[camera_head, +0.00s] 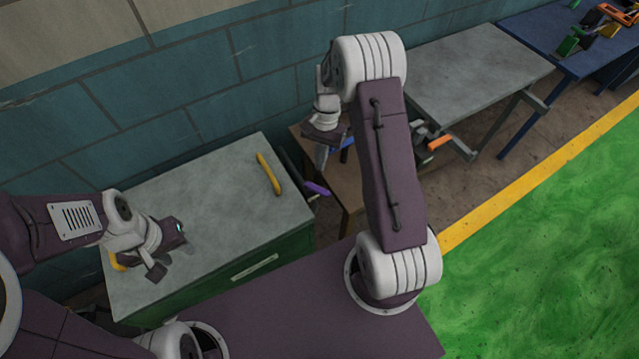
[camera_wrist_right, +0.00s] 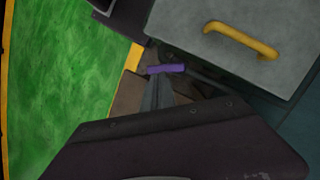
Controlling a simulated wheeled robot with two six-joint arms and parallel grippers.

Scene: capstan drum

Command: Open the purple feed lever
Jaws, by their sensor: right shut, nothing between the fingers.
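The purple feed lever (camera_head: 317,188) is a short purple bar beside the right edge of the grey-topped cabinet. In the right wrist view the lever (camera_wrist_right: 166,69) lies just past my fingertips. My right gripper (camera_head: 322,158) is shut and empty, pointing down above and behind the lever in the head view. In the wrist view its fingers (camera_wrist_right: 158,84) end right by the lever; I cannot tell whether they touch it. My left gripper (camera_head: 172,254) hangs over the left part of the cabinet top, away from the lever; its jaw opening is unclear.
The grey-topped green cabinet (camera_head: 215,210) has a yellow handle (camera_head: 269,174) on top near the lever. A brown table (camera_head: 350,188) stands behind my right arm. A grey table (camera_head: 475,60) and a blue table (camera_head: 545,35) stand further right. Green floor is open at right.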

